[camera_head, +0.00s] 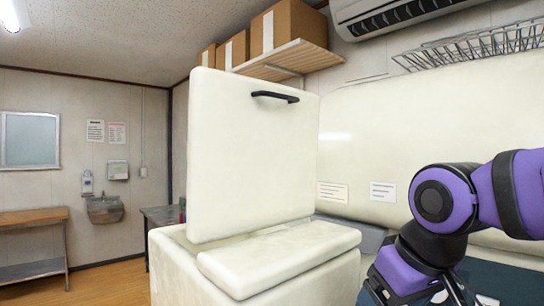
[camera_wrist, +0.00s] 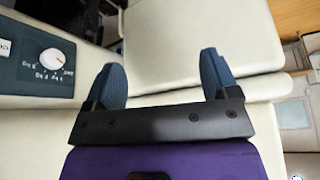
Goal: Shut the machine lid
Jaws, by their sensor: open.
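The machine lid (camera_head: 252,165) is a large cream panel standing raised, near upright. A black bar handle (camera_head: 275,97) is near its top edge. The cream machine body (camera_head: 175,265) is below it, with a raised slab (camera_head: 280,256) on top at the front. My gripper (camera_wrist: 162,75) is open and empty in the wrist view, its two blue fingers apart over cream surfaces. In the head view my gripper is low on the right, partly cut off by the bottom edge, to the right of the machine and apart from the lid.
A dark panel with a dial (camera_wrist: 52,55) shows left in the wrist view. A shelf (camera_head: 285,60) with cardboard boxes (camera_head: 285,32) hangs above and behind the lid. A wire rack (camera_head: 475,45) is upper right. A wooden bench (camera_head: 33,217) and open floor lie far left.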

